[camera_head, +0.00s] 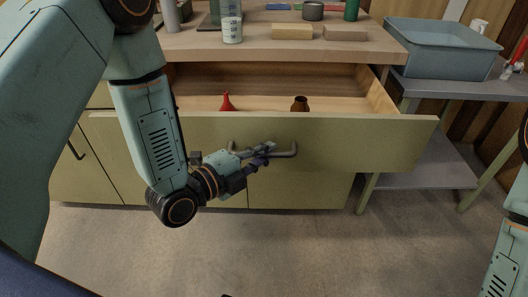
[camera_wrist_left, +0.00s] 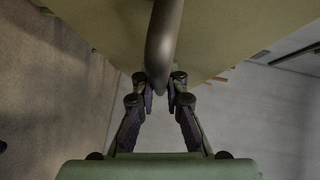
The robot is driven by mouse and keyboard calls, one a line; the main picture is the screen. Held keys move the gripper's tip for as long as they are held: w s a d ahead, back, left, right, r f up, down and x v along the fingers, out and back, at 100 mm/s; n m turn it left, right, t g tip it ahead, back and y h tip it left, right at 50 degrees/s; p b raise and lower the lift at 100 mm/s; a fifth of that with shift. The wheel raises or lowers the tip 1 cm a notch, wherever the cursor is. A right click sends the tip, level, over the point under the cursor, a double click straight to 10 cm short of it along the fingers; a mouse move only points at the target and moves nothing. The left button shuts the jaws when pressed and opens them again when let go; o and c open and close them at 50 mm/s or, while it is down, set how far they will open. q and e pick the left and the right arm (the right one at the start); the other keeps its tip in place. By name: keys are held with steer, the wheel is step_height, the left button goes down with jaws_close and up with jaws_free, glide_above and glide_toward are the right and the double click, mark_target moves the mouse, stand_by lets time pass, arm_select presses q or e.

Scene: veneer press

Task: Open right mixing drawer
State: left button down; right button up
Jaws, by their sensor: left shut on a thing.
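The right mixing drawer (camera_head: 340,140) is an olive-green front with a wooden box behind it, and it stands pulled far out of the cabinet. Its grey bar handle (camera_head: 288,153) runs across the front. My left gripper (camera_head: 262,154) is shut on this handle near its middle. In the left wrist view the handle (camera_wrist_left: 163,45) passes between the two fingers (camera_wrist_left: 158,92) of my left gripper. A red funnel (camera_head: 227,103) and a small dark brown jar (camera_head: 299,104) stand inside the drawer. My right gripper is not visible; only part of my right arm shows at the right edge.
A wooden worktop (camera_head: 270,45) above holds wood blocks, bottles and a measuring cup (camera_head: 232,30). A blue-grey tub (camera_head: 440,50) sits on a grey side table (camera_head: 450,88) at right. The concrete floor (camera_head: 300,250) in front is clear.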

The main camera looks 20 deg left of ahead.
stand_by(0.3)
arm_select(q)
steer(key=c, duration=1.7)
jaws_free()
steer(key=shift+o, duration=0.2)
steer(key=v, duration=1.1)
steer(key=shift+s+a, duration=0.25)
steer(key=shift+s, duration=0.1)
steer(key=shift+s+r, duration=0.1)
